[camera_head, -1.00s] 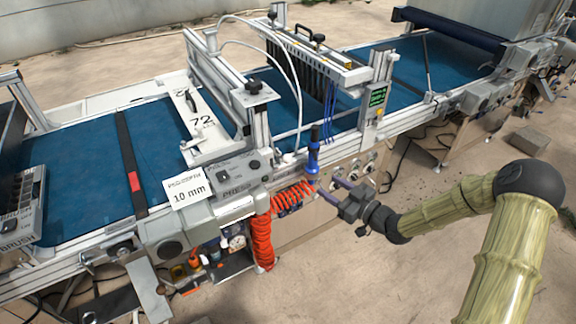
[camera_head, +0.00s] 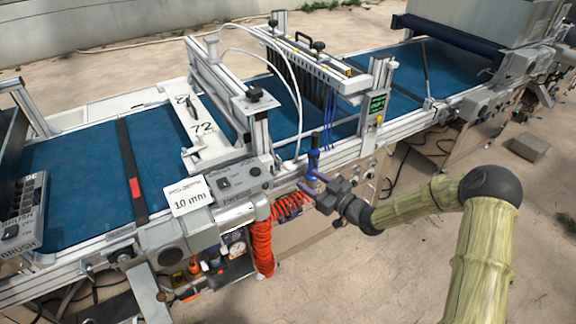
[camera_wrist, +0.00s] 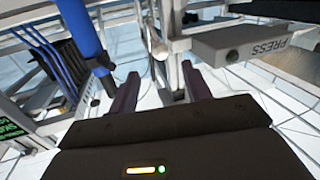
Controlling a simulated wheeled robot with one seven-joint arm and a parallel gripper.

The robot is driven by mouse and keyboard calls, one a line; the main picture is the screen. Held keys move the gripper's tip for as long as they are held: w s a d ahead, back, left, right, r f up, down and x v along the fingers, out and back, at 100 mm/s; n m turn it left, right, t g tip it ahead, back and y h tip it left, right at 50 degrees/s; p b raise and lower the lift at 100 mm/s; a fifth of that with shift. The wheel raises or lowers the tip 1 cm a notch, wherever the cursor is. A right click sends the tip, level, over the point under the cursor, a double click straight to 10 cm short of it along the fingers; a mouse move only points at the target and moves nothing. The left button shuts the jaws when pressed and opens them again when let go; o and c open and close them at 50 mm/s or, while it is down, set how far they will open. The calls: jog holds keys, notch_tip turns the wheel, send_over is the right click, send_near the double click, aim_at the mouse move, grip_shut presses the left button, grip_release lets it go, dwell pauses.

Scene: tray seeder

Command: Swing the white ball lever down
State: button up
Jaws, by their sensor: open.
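My gripper (camera_head: 313,182) is open at the front edge of the seeder line, just below the upright blue handle (camera_head: 314,156). In the wrist view my gripper (camera_wrist: 160,90) has its two purple fingers apart with nothing held between them. A metal bracket shows beyond and between the fingers. The blue handle (camera_wrist: 82,35) stands left of the left finger there. The grey PRESS box (camera_wrist: 240,42) is to the upper right; in the head view the PRESS unit (camera_head: 238,180) is left of my gripper.
A coiled orange hose (camera_head: 262,248) hangs left of my gripper. The green display box (camera_head: 377,103) stands on a post to the right. Blue tubes hang under the dibber frame (camera_head: 310,60). A 10 mm card (camera_head: 190,197) lies on the left. The floor in front is clear.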

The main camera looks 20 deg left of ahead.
aim_at(288, 166)
jog(key=p+x, duration=0.1)
jog(key=x, duration=0.9)
jog(key=shift+w, duration=0.1)
grip_shut()
